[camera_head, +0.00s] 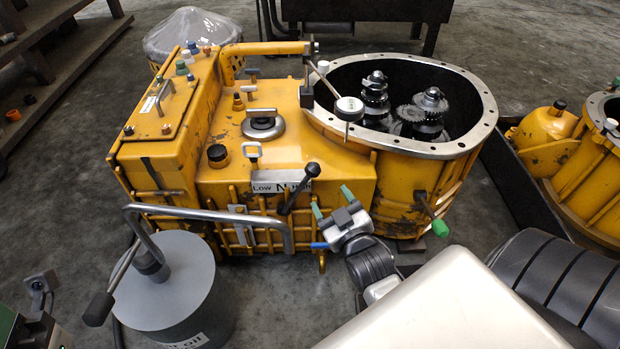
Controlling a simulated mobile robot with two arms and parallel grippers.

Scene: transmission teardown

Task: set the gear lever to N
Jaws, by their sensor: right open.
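The gear lever (299,187) is a dark rod with a black ball knob on the front of the yellow transmission housing (315,155). It leans up and to the right across a plate (268,187) marked LOW, N and, partly covered by the lever, HIGH. The knob lies above the plate's right end, on the HIGH side of the N. My right gripper (332,203) has green-tipped fingers spread apart and empty. It is below and right of the knob, apart from the lever in the picture. My left gripper is not in view.
A grey drum (185,285) with a bent pipe (225,217) and a black-gripped handle stands at front left. A green-ended handle (438,226) sticks out right of my right gripper. Another yellow housing (585,180) is at far right. Open floor (285,310) lies in front.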

